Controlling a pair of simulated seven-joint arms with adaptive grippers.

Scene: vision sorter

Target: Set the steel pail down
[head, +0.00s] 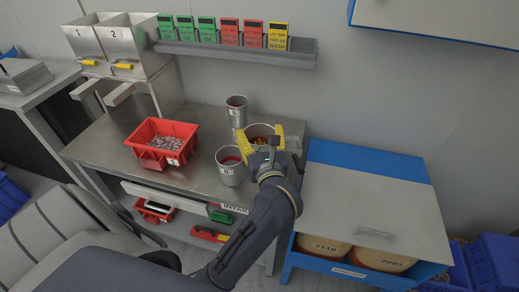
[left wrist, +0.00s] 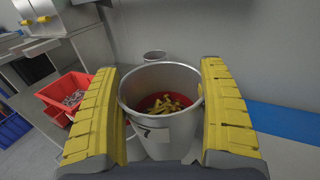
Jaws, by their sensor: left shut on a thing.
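The steel pail (head: 259,129) is at the right end of the metal bench (head: 195,190), between the yellow fingers of my left gripper (head: 267,137). In the left wrist view the pail (left wrist: 150,135) looks upright, with a dark mark on its front and small yellow pieces over a red inside. The yellow fingers (left wrist: 162,110) press on both sides of it. Its base is hidden, so I cannot tell whether it touches the bench. My right gripper is not in view.
Two other steel pails stand close by, one behind (head: 237,112) and one in front to the left (head: 230,174). A red bin (head: 160,142) of small metal parts sits further left. A wall shelf (head: 235,52) holds several coloured cards. A blue-edged cabinet (head: 370,200) stands at right.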

